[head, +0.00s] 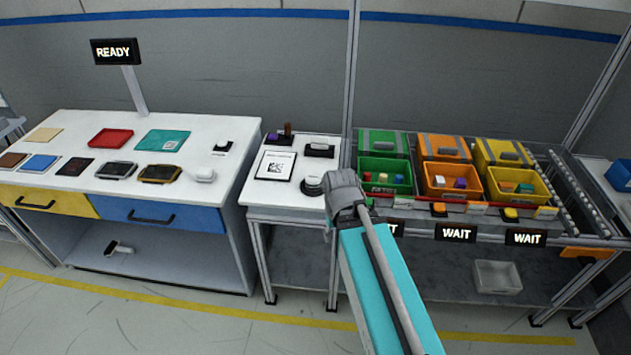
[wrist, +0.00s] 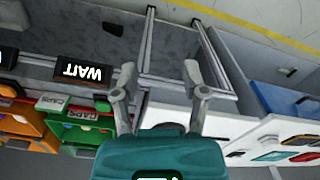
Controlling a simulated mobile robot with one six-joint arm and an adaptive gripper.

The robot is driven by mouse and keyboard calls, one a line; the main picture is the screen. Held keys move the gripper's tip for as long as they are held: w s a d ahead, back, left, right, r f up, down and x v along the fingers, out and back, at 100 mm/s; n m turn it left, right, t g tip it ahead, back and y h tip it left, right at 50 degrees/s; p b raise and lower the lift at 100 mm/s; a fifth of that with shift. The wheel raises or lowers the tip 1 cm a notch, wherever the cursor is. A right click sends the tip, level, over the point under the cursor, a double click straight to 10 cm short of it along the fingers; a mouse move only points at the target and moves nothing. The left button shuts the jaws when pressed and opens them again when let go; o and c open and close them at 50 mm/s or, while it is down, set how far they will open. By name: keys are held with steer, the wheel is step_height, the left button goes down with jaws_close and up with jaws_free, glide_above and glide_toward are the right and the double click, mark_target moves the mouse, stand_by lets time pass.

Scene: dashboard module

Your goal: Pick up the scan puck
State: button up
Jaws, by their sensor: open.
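A round black-and-white puck (head: 312,186), which looks like the scan puck, sits on the front right of the small white table (head: 262,212) in the head view. The end of my arm is just right of it in that picture, close to its edge. My gripper (wrist: 160,72) shows in the wrist view with two grey fingers spread apart and nothing between them. Beyond the fingers are the table frame and floor.
A framed code card (head: 275,166) lies left of the puck, and a dark-based block (head: 320,148) sits behind it. Green (head: 385,174), orange (head: 445,180) and yellow (head: 516,184) bins stand to the right. A metal post (head: 350,80) rises near the table's right edge.

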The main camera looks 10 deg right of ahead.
steer(key=o, duration=0.4)
steer(key=shift+w+f, duration=0.1)
steer(key=shift+o, duration=1)
steer(key=shift+w+f+n, duration=0.15)
steer(key=shift+w+n, duration=0.05)
steer(key=shift+n, duration=0.1)
steer(key=n+t+h+b, duration=0.6)
steer(key=n+h+b, duration=0.65)
steer(key=n, duration=0.95)
glide_toward(307, 182)
steer(key=shift+s+d+f+y+b, duration=0.1)
steer(key=shift+d+y+b, duration=0.1)
steer(key=shift+d, duration=0.15)
steer(key=shift+s+d+f+y+b, duration=0.1)
steer(key=shift+d+y+b, duration=0.05)
steer(key=shift+d, duration=0.15)
steer(key=shift+w+a+r+n, duration=0.2)
steer(key=shift+a+n, duration=0.1)
steer(key=shift+n, duration=0.2)
steer(key=shift+b+x, duration=1.65)
steer(key=shift+x, duration=2.7)
